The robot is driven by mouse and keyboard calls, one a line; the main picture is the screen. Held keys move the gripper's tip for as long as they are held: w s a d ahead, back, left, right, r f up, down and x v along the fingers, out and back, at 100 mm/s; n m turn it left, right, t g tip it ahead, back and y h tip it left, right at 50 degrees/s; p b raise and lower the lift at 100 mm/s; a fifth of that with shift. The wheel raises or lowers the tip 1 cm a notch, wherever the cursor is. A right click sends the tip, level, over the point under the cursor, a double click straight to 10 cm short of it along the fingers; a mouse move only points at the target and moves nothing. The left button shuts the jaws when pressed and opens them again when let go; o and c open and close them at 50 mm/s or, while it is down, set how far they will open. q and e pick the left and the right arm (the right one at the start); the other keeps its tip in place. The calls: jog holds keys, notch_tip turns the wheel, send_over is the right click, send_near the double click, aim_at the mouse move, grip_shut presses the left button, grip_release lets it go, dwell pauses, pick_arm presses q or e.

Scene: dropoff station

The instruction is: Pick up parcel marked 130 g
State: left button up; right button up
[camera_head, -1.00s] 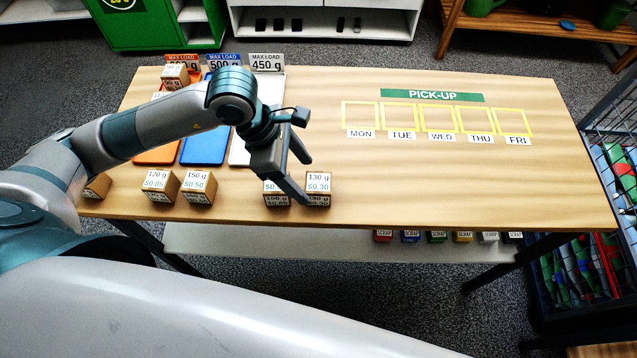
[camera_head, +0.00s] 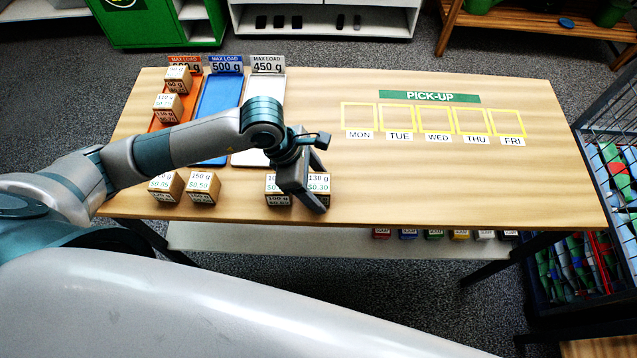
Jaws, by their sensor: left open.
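The parcel marked 130 g (camera_head: 320,184) is a small brown box with a white label reading 130 g and $0.30. It stands near the front edge of the table (camera_head: 450,195). My left gripper (camera_head: 318,190) is open and right at this parcel, with its fingers reaching down over it and partly hiding its left side. Whether the fingers touch it I cannot tell. A parcel marked 100 g (camera_head: 278,192) stands just left of it, partly behind the gripper. My right gripper is not in view.
More parcels stand at the front left, one marked 150 g (camera_head: 203,186). The blue tray (camera_head: 219,100) and white tray (camera_head: 268,88) look empty where visible. The yellow PICK-UP squares (camera_head: 434,119) are empty.

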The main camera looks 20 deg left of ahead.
aim_at(323, 184)
pick_arm(q)
jog(key=shift+d+f, duration=0.1)
jog(key=shift+f, duration=0.2)
jog(key=shift+c, duration=0.6)
jog(key=c, duration=1.1)
jog(key=shift+r, duration=0.2)
jog(key=shift+w+r+b, duration=0.1)
jog(key=shift+r+b, duration=0.45)
jog(key=shift+r, duration=0.05)
jog(key=shift+d+r+b, duration=0.2)
jog(key=shift+r+b, duration=0.45)
jog(key=shift+r, duration=0.6)
jog(key=s+d+r+b, duration=0.1)
jog(key=s+d+r, duration=0.1)
jog(key=d, duration=0.1)
jog(key=s+d+r+b, duration=0.1)
jog(key=s+d+r, duration=0.1)
jog(key=d, duration=0.1)
jog(key=s+d+r+b, duration=0.1)
jog(key=s+d+r, duration=0.1)
jog(key=d+r, duration=0.1)
jog(key=shift+d, duration=0.35)
